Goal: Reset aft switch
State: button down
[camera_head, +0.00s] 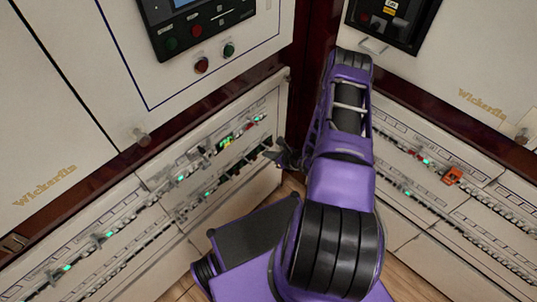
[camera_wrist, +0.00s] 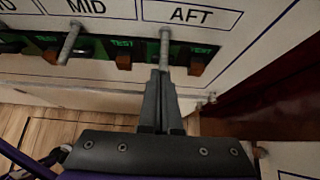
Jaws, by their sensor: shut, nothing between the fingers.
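The AFT label (camera_wrist: 192,14) is on the white panel at the top of the wrist view. Below it a metal toggle lever (camera_wrist: 165,48) hangs down, with its lower end at my fingertips. My gripper (camera_wrist: 162,78) is shut, with its fingers together and pointing at this lever; I cannot tell whether they touch it. In the head view my gripper (camera_head: 283,155) is at the right end of the left cabinet's lower switch row. The AFT switch is too small to make out there.
A second lever (camera_wrist: 69,42) stands left under the MID label (camera_wrist: 87,6). Brown TEST buttons (camera_wrist: 196,65) sit beside the levers. A dark red corner post (camera_wrist: 260,85) is close at right. In the head view an orange block (camera_head: 452,175) sits on the right cabinet.

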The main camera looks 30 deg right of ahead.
jog(key=shift+r, duration=0.15)
jog(key=shift+r+p, duration=0.5)
jog(key=shift+r, duration=0.15)
jog(key=shift+f, duration=0.1)
